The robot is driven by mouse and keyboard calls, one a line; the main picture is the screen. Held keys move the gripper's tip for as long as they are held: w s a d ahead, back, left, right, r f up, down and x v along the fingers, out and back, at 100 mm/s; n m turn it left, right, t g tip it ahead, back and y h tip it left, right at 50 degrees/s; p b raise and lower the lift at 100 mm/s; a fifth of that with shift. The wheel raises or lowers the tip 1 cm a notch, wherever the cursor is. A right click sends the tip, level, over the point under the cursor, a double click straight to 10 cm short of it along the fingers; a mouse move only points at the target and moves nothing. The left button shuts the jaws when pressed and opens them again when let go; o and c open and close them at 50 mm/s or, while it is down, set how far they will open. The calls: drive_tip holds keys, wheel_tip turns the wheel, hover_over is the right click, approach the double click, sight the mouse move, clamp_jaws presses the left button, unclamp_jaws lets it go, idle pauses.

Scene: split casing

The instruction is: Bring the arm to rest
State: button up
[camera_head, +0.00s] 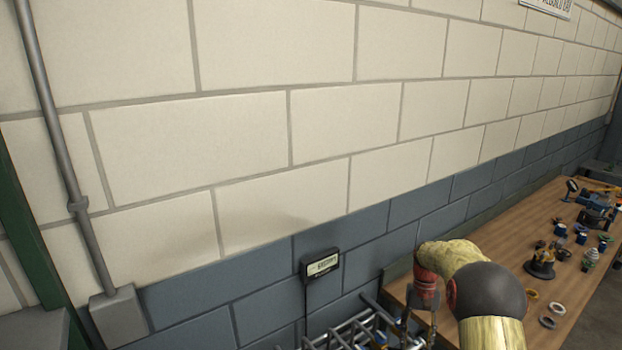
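My arm, yellow with a dark round joint and a red wrist, reaches up from the bottom edge right of centre. My gripper (419,335) hangs below the red wrist, by the near left end of the wooden bench (493,262). Its two thin dark fingers look spread apart, with nothing visible between them. The fingertips are small and close to the bottom edge of the picture.
A grey metal rack (350,332) stands left of the gripper, below a small dark wall display (322,264). A block wall (250,140) runs behind.

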drive_tip(key=s+a+r+t+b, duration=0.2)
drive_tip(key=s+a+r, duration=0.1)
drive_tip(key=s+r, duration=0.35)
drive_tip(key=s+a+r+t+b, duration=0.1)
drive_tip(key=s+a+r, duration=0.2)
drive_tip(key=s+r, duration=0.3)
drive_tip(key=s+a+r+t+b, duration=0.1)
drive_tip(key=s+a+t+b, duration=0.1)
drive_tip(key=s, duration=0.5)
drive_tip(key=s+a+r+n+t+b, duration=0.1)
drive_tip(key=s+a+r+t+b, duration=0.1)
drive_tip(key=s, duration=0.6)
drive_tip(key=s+a+r+n+t+b, duration=0.1)
drive_tip(key=s+a+t+b, duration=0.1)
drive_tip(key=s, duration=0.6)
drive_tip(key=shift+s+a+r+h+b, duration=0.15)
drive_tip(key=shift+a+r+h+b, duration=0.2)
drive_tip(key=shift+a+h, duration=0.05)
drive_tip(key=shift+o, duration=0.6)
drive_tip(key=shift+r, duration=0.1)
